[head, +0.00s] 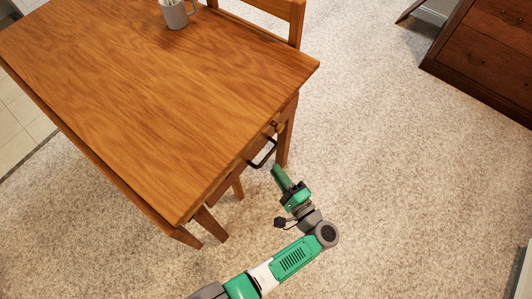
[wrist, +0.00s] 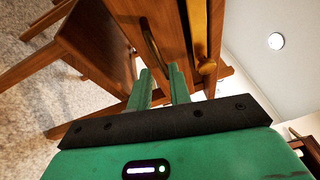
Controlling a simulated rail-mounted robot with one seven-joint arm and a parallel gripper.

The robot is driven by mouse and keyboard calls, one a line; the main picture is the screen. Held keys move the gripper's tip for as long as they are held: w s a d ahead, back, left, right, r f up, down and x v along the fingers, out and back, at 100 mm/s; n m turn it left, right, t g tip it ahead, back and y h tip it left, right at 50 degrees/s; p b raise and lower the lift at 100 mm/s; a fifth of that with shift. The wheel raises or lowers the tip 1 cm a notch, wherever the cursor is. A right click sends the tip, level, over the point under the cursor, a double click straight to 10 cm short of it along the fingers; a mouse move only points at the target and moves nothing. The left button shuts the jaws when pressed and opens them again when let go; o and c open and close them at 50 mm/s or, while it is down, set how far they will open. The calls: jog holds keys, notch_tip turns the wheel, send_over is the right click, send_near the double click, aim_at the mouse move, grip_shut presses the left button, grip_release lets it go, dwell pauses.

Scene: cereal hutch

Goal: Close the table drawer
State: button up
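The wooden table (head: 160,100) has its end with the hardware facing my arm. A dark bar handle (head: 264,155) sticks out below the tabletop edge; in the wrist view the handle (wrist: 150,40) shows on a brown wooden front (wrist: 115,35). I cannot tell how far the drawer stands out. My gripper (head: 275,169) is just off the handle. In the wrist view its fingers (wrist: 161,72) are apart with a gap between them, and the handle's near end appears in line with that gap.
A grey mug (head: 176,14) stands on the far tabletop. A wooden chair (head: 285,10) is behind the table. A dark dresser (head: 490,50) is at the upper right. Carpet (head: 400,190) is clear to the right of the table.

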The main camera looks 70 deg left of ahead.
aim_at(268, 155)
jog(key=shift+t+y, duration=0.4)
jog(key=shift+y, duration=0.2)
jog(key=x, duration=0.2)
jog(key=b+x, duration=0.1)
jog(key=x, duration=0.1)
jog(key=b+x, duration=0.1)
jog(key=x, duration=0.1)
jog(key=shift+a+f, duration=0.35)
jog(key=shift+a, duration=0.1)
jog(key=shift+c, duration=0.2)
grip_shut()
